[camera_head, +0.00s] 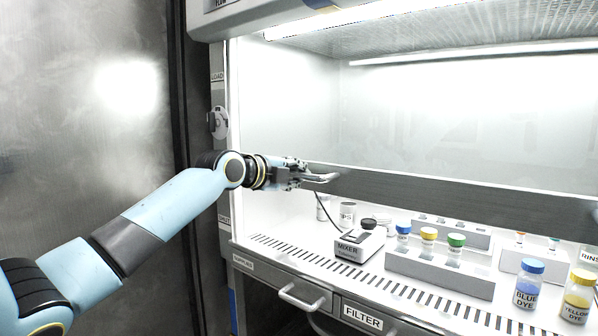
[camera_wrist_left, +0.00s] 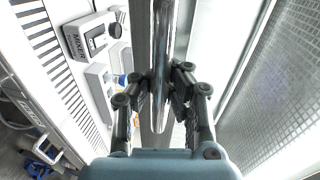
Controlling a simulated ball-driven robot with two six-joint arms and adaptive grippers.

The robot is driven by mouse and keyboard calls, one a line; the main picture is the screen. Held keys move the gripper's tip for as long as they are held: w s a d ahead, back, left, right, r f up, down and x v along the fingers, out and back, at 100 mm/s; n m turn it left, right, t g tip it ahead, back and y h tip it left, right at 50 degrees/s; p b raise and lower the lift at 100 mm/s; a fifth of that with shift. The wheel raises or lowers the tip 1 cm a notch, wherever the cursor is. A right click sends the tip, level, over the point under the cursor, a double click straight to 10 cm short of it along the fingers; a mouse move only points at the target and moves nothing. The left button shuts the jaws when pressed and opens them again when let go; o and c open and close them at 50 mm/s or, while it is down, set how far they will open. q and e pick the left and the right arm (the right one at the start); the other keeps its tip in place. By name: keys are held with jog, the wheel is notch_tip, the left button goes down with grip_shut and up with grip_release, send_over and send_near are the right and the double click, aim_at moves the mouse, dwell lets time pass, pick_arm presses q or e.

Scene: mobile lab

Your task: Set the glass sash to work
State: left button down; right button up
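The glass sash (camera_head: 450,130) of the fume cabinet stands part-way up, with a clear gap between its grey lower rail (camera_head: 450,197) and the work surface. The rail also shows in the left wrist view (camera_wrist_left: 143,30). A shiny bar handle (camera_head: 322,179) sticks out from the rail near its left end. My left gripper (camera_wrist_left: 161,85) is at this handle, with one finger on each side, and looks shut on it. My right gripper is out of view.
Under the sash stand a mixer (camera_head: 358,246), a rack (camera_head: 440,272) with several coloured-cap vials, a blue dye bottle (camera_head: 528,285) and a yellow dye bottle (camera_head: 577,297). Drawers with handles (camera_head: 302,297) are below the front edge. A metal wall (camera_head: 90,110) is at left.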

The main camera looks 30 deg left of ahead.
pick_arm(q)
jog(key=shift+f, duration=0.5)
jog(key=c, duration=2)
grip_release()
jog(key=o, duration=0.4)
jog(key=shift+s+a+r, duration=0.1)
jog(key=shift+s+r, duration=0.15)
jog(key=shift+s, duration=0.15)
jog(key=shift+o, duration=1.8)
jog(key=shift+w, duration=0.15)
